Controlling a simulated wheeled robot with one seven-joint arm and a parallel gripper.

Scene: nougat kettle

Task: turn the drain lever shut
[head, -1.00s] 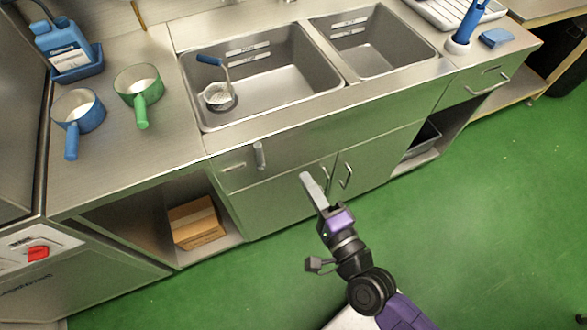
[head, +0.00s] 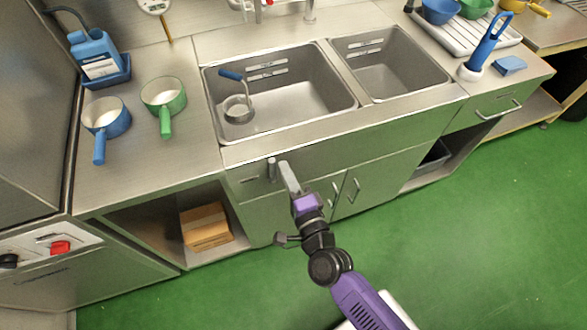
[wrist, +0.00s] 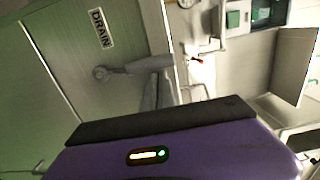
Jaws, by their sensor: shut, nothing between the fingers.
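The drain lever (head: 272,168) is a short grey handle on the steel front panel below the left sink basin. In the head view it hangs roughly upright. In the wrist view the lever (wrist: 145,65) extends from its round pivot beside a "DRAIN" label (wrist: 100,28). My gripper (head: 284,165) is shut and empty, its pale fingers just to the right of the lever. In the wrist view the fingers (wrist: 165,92) show beside the lever's free end. I cannot tell whether they touch it.
The left basin (head: 300,105) holds a strainer-like ladle (head: 238,108) with a blue handle. Cupboard doors with handles (head: 345,190) lie below and right of the lever. An open shelf with a cardboard box (head: 206,227) is at lower left. Green floor is clear at right.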

